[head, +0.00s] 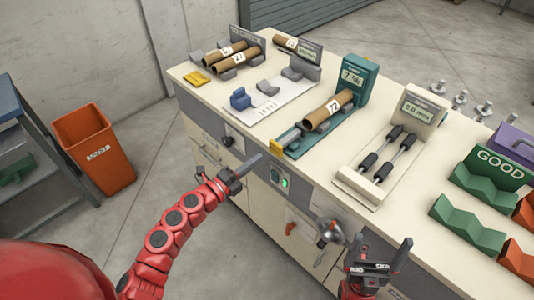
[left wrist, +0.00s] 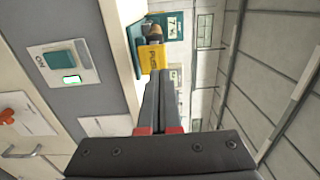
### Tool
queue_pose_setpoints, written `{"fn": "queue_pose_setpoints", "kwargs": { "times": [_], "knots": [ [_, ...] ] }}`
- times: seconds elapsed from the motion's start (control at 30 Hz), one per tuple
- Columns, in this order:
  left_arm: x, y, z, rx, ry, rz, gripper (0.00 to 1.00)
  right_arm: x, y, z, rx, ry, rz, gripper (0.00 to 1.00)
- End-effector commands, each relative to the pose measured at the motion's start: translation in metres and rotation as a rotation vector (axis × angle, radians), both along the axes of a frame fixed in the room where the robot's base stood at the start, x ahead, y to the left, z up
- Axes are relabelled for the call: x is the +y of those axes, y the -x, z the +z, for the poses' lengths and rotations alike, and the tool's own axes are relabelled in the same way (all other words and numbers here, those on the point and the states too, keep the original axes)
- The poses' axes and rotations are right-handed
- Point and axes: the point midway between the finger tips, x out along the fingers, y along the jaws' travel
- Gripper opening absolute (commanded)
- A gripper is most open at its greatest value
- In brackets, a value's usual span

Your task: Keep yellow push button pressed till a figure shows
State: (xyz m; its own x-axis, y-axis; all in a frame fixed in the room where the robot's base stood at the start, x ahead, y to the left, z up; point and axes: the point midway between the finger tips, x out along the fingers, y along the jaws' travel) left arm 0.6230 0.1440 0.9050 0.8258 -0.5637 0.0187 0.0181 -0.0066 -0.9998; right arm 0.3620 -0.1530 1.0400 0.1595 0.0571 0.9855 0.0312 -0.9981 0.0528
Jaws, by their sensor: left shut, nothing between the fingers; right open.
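The yellow push button (head: 276,147) is on the front end of the teal tester (head: 297,143), at the bench's front edge. It also shows in the left wrist view (left wrist: 151,62), with dark lettering. The tester holds a brown tube labelled 72 (head: 328,110), and its display (head: 353,76) shows what looks like "7 %", too small to read surely. My left gripper (head: 256,159) is shut and empty, its tips pointing at the button from in front; I cannot tell whether they touch it. My right gripper (head: 381,258) is open and empty in front of the bench.
Several tubes (head: 230,57) lie further back. A green GOOD rack (head: 490,175) is at the right. An orange bin (head: 97,150) stands on the floor.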

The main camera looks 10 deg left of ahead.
Motion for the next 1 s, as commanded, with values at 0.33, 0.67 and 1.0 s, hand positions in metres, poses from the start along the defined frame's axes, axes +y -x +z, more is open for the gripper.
{"fn": "queue_pose_setpoints", "kwargs": {
  "times": [0.33,0.67,1.0],
  "knots": [
    [0.031,0.042,-0.006,0.007,-0.002,0.004,0.00,0.000,0.000,-0.012,0.000,0.000,0.000,0.96],
    [0.032,0.046,-0.006,0.009,-0.003,0.001,0.00,0.000,0.000,-0.012,0.000,0.000,0.000,0.96],
    [0.032,0.046,-0.006,0.009,-0.003,0.000,0.00,0.000,0.000,-0.012,0.000,0.000,0.000,0.96]
  ]
}}
